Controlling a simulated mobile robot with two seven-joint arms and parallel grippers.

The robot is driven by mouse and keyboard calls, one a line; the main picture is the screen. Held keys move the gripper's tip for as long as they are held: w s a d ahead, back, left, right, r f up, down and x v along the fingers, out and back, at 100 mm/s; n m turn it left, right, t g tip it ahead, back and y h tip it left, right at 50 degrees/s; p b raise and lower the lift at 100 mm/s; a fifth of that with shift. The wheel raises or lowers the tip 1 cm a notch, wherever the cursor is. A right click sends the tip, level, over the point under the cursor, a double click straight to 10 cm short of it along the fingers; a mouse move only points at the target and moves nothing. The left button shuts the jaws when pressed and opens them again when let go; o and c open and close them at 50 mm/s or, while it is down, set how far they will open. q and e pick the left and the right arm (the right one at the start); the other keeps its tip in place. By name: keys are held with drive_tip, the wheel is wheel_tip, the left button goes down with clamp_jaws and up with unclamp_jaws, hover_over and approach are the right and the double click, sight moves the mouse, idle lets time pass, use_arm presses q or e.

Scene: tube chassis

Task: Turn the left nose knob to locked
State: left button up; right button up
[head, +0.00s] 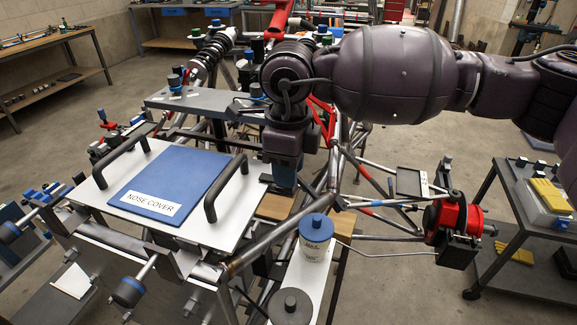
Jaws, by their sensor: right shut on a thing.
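The blue nose cover (168,181), labelled NOSE COVER, lies on a white panel (100,190) between two black handles. No marking shows which way either is turned, and I cannot tell which is the task's left nose knob. My right gripper (285,186) points down just right of the right handle, apart from both knobs. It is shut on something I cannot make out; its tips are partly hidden. My left gripper is out of view.
A white pot with a blue lid (317,240) stands on a narrow white shelf right of the cover. Chassis tubes (272,236) run close below my right gripper. A red and black unit (452,218) is at right. A dark cart (530,240) stands beyond it.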

drive_tip(key=o, duration=0.9)
drive_tip(key=shift+o, duration=0.2)
drive_tip(key=shift+r, duration=0.1)
wheel_tip(320, 180, up, 11)
